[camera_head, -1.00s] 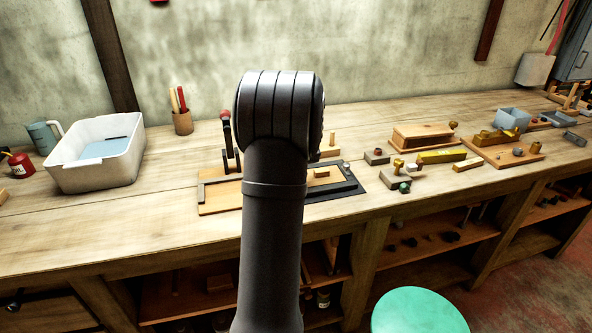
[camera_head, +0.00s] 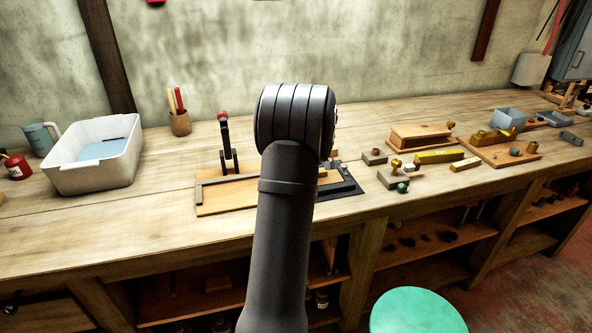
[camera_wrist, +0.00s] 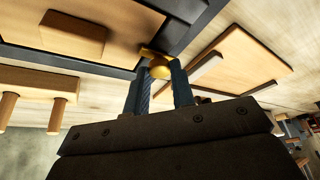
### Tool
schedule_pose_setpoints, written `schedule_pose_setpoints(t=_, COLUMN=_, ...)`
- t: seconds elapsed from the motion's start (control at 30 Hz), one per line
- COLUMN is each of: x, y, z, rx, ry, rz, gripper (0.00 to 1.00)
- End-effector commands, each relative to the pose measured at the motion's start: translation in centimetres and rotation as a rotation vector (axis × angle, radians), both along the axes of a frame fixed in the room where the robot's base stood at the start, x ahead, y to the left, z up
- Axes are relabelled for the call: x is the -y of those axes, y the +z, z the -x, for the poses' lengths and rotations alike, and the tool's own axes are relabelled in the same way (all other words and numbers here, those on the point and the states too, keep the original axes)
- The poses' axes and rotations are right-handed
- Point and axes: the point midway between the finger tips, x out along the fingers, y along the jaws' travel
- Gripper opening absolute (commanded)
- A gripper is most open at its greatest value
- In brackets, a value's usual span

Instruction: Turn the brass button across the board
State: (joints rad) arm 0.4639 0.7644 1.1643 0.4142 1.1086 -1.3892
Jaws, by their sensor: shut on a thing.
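The brass button (camera_wrist: 159,68) shows in the wrist view, between the tips of my gripper (camera_wrist: 161,82). The gripper is shut on it. The button has a rounded part towards the fingers and a flat arm over the dark frame (camera_wrist: 185,38). Its far end is partly hidden, and I cannot tell its exact angle to the board. The wooden board (camera_wrist: 115,22) lies inside the frame, with a raised wooden block (camera_wrist: 73,36) on it.
A white bin (camera_head: 95,165) and a pencil cup (camera_head: 181,124) are to the left. Small brass and wooden pieces, including a wooden box (camera_head: 420,137), lie to the right. The bench front left is clear.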

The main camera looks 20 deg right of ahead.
Motion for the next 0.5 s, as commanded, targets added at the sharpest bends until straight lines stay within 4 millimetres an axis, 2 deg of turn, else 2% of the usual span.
schedule_pose_setpoints(t=0.5, x=0.18, y=-0.08, z=0.01, rx=0.000, ry=0.031, rz=0.003, gripper=0.00)
